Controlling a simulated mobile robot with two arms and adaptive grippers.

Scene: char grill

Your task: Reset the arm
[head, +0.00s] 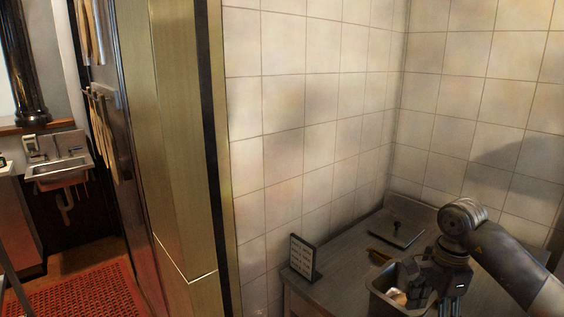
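My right arm comes in from the right edge. Its gripper (448,290) points down over a metal pan (377,283) on the steel counter (341,284). The fingers are dark and partly cut off by the bottom of the head view, so their opening does not show clearly. Something pale and brown (398,297) lies in the pan beside the gripper; I cannot tell what it is or whether the gripper touches it. My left gripper is not in view.
A lid with a black knob (397,232) lies at the back of the counter. A small dark sign (303,257) stands at its left end. Tiled walls (310,120) close off the back and right. A sink (60,168) and red floor mat (80,297) are at far left.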

